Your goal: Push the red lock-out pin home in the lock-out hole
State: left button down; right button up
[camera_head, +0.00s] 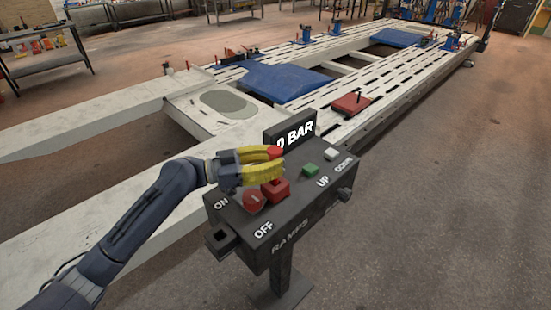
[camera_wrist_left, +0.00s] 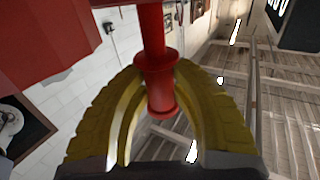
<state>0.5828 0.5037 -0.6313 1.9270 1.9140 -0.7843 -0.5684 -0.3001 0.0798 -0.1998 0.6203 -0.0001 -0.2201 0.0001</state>
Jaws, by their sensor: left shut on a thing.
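My left gripper (camera_head: 274,160), with yellow fingers, is above the dark control box (camera_head: 300,207). It is shut on the red lock-out pin (camera_wrist_left: 158,90); a red end of the pin (camera_head: 275,152) shows at the fingertips in the head view. In the left wrist view the pin's collared end is between the two fingers and its shaft runs up out of the picture. A red block (camera_head: 276,190) stands on the box just below the fingers. The lock-out hole cannot be made out, nor whether the pin's far end is in it. My right gripper is not in view.
The box carries a round red button (camera_head: 253,201), a green button (camera_head: 311,170), a white button (camera_head: 331,154) and a display (camera_head: 292,133) partly hidden at its left. A long pale frame bench (camera_head: 110,113) lies behind. Open floor (camera_head: 450,200) is at the right.

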pick_arm(q)
jog(key=shift+f, duration=0.7)
jog(key=shift+r, duration=0.2)
jog(key=shift+r, duration=1.25)
dwell(1.3)
jog(key=shift+f, duration=1.4)
jog(key=c, duration=1.1)
grip_release()
jog(key=shift+f, duration=0.1)
jog(key=shift+f, duration=0.1)
jog(key=v, duration=1.2)
